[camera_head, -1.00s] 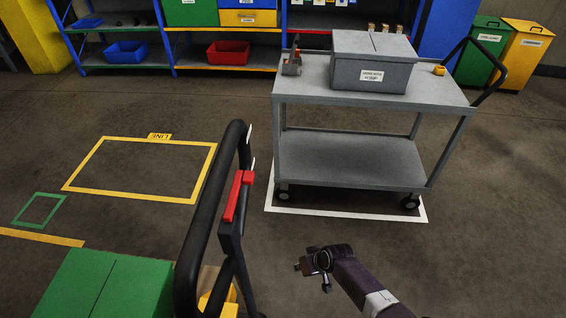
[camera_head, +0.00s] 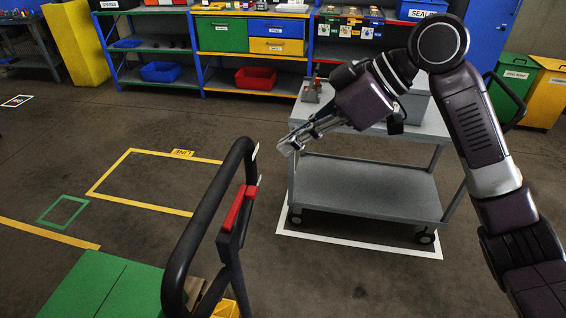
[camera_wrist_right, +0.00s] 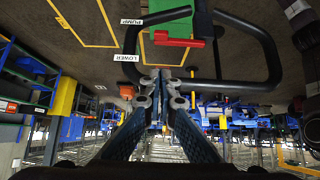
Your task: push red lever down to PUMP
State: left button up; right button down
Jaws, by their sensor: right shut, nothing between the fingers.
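The red lever (camera_head: 237,207) is mounted on a black post at the black push handle (camera_head: 206,220) of the green-topped cart. It also shows in the right wrist view (camera_wrist_right: 182,41), beside a green part. White labels, PUMP (camera_wrist_right: 131,22) and LOWER (camera_wrist_right: 126,58), sit along the handle bar in that view. In the head view the labels show only as thin white edges. My right gripper (camera_head: 290,144) is shut and empty, raised to the right of and beyond the lever, apart from it. Its fingertips (camera_wrist_right: 163,84) point toward the handle in the wrist view. My left gripper is not in view.
A grey cart (camera_head: 365,188) with two shelves stands behind my right arm, inside a white floor outline. The green cart top (camera_head: 95,290) is at the lower left. Shelves with a blue bin (camera_head: 163,72) and red bin (camera_head: 256,80) line the back. Floor between is clear.

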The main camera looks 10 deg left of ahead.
jog(key=p, duration=0.2)
send_over(246, 189)
jog(key=d, duration=0.3)
notch_tip(246, 189, down, 6)
notch_tip(246, 189, down, 4)
jog(key=shift+r+p, duration=0.25)
jog(key=shift+p, duration=0.35)
jog(key=shift+f, duration=0.6)
